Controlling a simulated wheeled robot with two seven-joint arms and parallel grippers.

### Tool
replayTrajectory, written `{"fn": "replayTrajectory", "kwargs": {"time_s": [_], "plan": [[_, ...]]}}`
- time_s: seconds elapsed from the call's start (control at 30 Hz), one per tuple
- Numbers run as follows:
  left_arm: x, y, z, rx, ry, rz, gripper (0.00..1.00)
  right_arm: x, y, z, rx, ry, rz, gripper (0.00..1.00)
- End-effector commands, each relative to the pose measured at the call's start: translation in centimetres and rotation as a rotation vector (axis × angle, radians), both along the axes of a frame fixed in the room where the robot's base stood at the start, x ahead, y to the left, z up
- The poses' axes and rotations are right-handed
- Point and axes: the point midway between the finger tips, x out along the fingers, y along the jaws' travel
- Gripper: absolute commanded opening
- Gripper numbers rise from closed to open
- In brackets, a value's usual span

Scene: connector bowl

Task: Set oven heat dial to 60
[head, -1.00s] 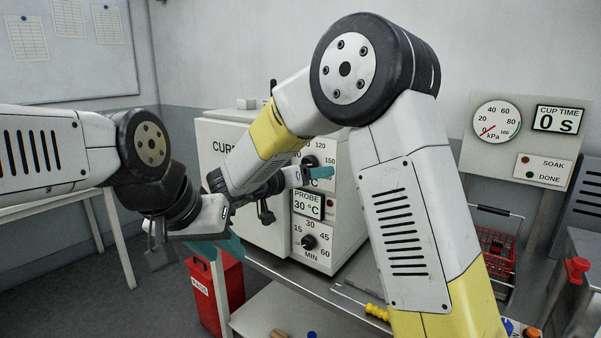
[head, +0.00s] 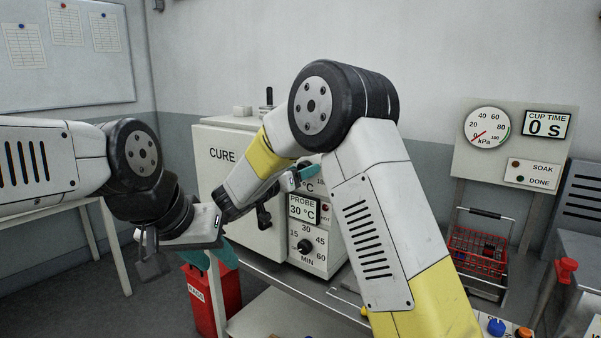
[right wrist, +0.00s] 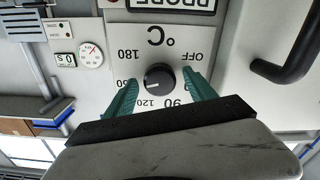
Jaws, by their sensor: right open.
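The cream cure oven (head: 222,171) stands at the centre of the head view, its heat dial hidden there behind my right arm. In the right wrist view, which is upside down, the round black heat dial (right wrist: 158,78) sits on a white panel marked OFF, 90, 120 and 180, other numbers being partly covered. Its pale mark points to picture left. My right gripper (right wrist: 160,86) is open, with one teal finger on each side of the dial; contact is not clear. My left gripper (head: 226,254) hangs low in front of the oven; its finger gap is unclear.
The probe display (head: 303,207) reads 30 °C, above the minute dial (head: 305,246). The oven's black door handle (right wrist: 300,52) is beside the panel. A red bin (head: 222,288) stands below; a red wire basket (head: 478,250) is at right.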

Motion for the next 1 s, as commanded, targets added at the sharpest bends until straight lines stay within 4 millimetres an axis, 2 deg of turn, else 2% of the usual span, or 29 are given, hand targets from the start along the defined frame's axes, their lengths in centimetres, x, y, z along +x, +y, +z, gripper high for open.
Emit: {"fn": "replayTrajectory", "kwargs": {"time_s": [0.17, 0.47, 0.77, 1.0], "plan": [[0.00, 0.00, 0.00, 0.000, 0.000, 0.000, 0.36, 0.00, 0.00, -0.01, 0.000, 0.000, 0.000, 0.62], [0.00, 0.00, 0.00, 0.000, 0.000, 0.000, 0.36, -0.02, 0.01, -0.01, 0.000, 0.000, 0.000, 0.04], [0.00, 0.00, 0.00, 0.000, 0.000, 0.000, 0.36, -0.01, 0.03, -0.01, -0.028, 0.021, 0.001, 0.02], [0.00, 0.00, 0.00, 0.000, 0.000, 0.000, 0.36, -0.02, 0.07, -0.01, -0.136, 0.099, 0.002, 0.02]]}}
